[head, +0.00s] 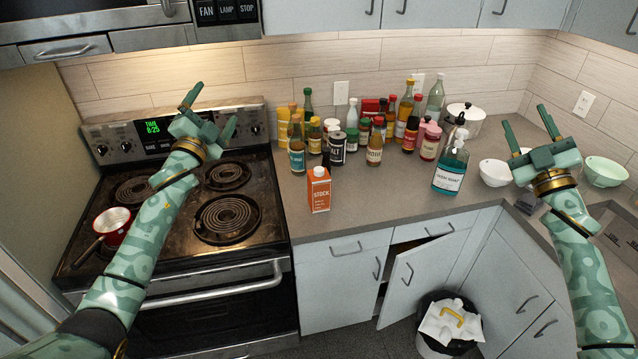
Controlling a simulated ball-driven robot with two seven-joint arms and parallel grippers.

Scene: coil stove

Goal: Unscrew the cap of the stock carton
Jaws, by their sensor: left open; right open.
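The stock carton (319,193) is orange with "STOCK" on its front. It stands upright on the grey counter near the front edge, just right of the stove. Its white cap (319,171) is on top. My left gripper (212,108) is open and empty above the back of the stove, left of the carton and apart from it. My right gripper (526,130) is open and empty over the right side of the counter, near the bowls and far from the carton.
Several bottles, jars and a salt container (337,148) stand behind the carton. A blue soap bottle (451,166) is to its right. A red pot (113,225) sits on the coil stove (245,257). White bowl (494,172) and green bowl (604,171) are at right. A cabinet door (408,281) hangs open.

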